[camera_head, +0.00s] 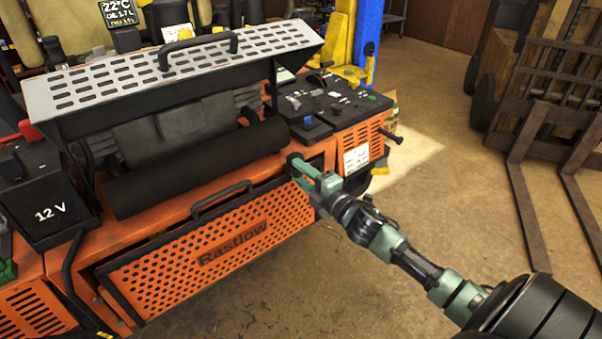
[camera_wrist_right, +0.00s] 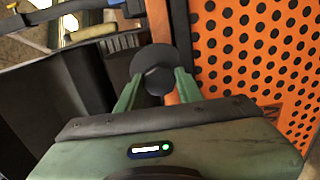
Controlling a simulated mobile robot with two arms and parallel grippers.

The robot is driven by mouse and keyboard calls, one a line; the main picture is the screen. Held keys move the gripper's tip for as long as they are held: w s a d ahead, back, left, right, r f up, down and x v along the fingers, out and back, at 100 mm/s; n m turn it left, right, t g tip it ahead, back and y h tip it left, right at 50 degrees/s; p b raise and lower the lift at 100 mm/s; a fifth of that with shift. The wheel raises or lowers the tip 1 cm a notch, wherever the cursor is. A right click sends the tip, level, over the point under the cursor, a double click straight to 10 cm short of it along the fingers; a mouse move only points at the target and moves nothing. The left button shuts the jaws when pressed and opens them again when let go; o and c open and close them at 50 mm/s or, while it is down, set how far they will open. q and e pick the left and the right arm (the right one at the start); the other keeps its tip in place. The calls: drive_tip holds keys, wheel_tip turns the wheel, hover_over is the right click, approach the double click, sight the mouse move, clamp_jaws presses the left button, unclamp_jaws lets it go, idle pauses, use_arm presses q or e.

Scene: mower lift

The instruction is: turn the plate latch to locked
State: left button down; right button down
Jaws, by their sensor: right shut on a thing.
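The orange perforated plate (camera_head: 150,272) marked "Rastlow" sits in the front of the machine, with a black handle (camera_head: 222,198) near its top edge. It also fills the right side of the wrist view (camera_wrist_right: 262,60). My right gripper (camera_head: 298,167) is at the plate's upper right corner. In the wrist view its two green fingers (camera_wrist_right: 156,84) are shut on a round black knob, the plate latch (camera_wrist_right: 154,70), beside the plate's edge. In the head view the gripper hides the latch, and I cannot tell its turn position. My left gripper is not in view.
A raised slotted metal cover (camera_head: 190,68) stands open over a black roller (camera_head: 195,168). A control panel (camera_head: 330,105) is behind my right gripper. A black 12 V box (camera_head: 45,190) is at left. Fork tines (camera_head: 530,215) lie at right; open floor is between.

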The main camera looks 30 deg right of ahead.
drive_tip(key=c, duration=0.9)
unclamp_jaws()
drive_tip(key=shift+c, duration=0.2)
drive_tip(key=shift+s+f, duration=0.15)
drive_tip(key=shift+s, duration=0.35)
drive_tip(key=s+b, duration=0.2)
drive_tip(key=s, duration=0.4)
drive_tip(key=shift+s+d, duration=0.35)
drive_tip(key=shift+s, duration=0.05)
